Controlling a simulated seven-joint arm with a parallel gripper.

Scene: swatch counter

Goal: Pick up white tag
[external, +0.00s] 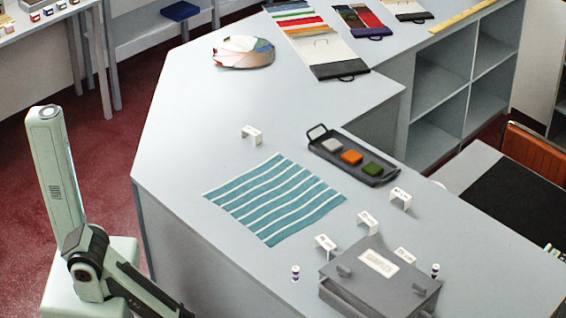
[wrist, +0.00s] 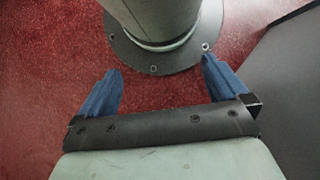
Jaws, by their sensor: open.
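Several white tags, small folded stands with dark print, stand on the grey counter in the external view. One white tag (external: 252,134) is apart, behind the striped cloth. Another white tag (external: 400,198) is beside the black tray, and a third white tag (external: 367,222) is in front of it.
A teal-striped cloth (external: 272,200) lies on the counter (external: 215,118). A black tray (external: 374,180) holds three coloured blocks. A grey lidded box (external: 350,296) stands near the front, with small spools (external: 295,273) beside it.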

